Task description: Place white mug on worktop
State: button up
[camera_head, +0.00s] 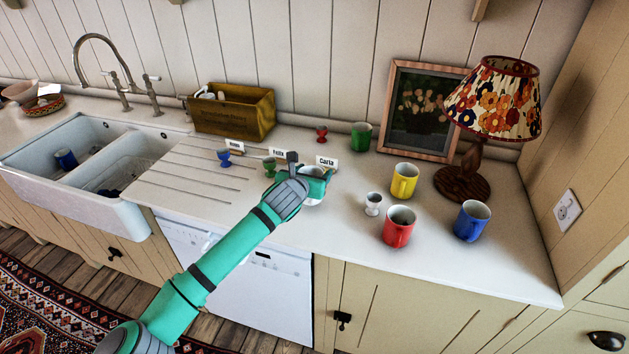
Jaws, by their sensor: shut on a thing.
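My gripper (312,175) is over the middle of the worktop (340,236), reaching in from the lower left. It is shut on a white mug (315,201), of which only a small part shows below and behind the fingers. My arm and gripper hide most of the mug. I cannot tell whether its base touches the worktop.
Right of my gripper stand a white egg cup (373,203), a red mug (399,227), a yellow mug (404,181) and a blue mug (472,221). Name cards, including Carla (326,162), stand behind. A lamp (493,100) stands back right; a sink (130,205) is left.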

jog(key=shift+f, duration=1.55)
jog(key=shift+f, duration=0.2)
jog(key=o, duration=1.3)
jog(key=shift+r, duration=0.1)
jog(key=shift+s+a+r, duration=0.1)
jog(key=shift+s+r, duration=0.05)
jog(key=v, duration=1.1)
jog(key=shift+s+r, duration=0.15)
jog(key=shift+s, duration=0.15)
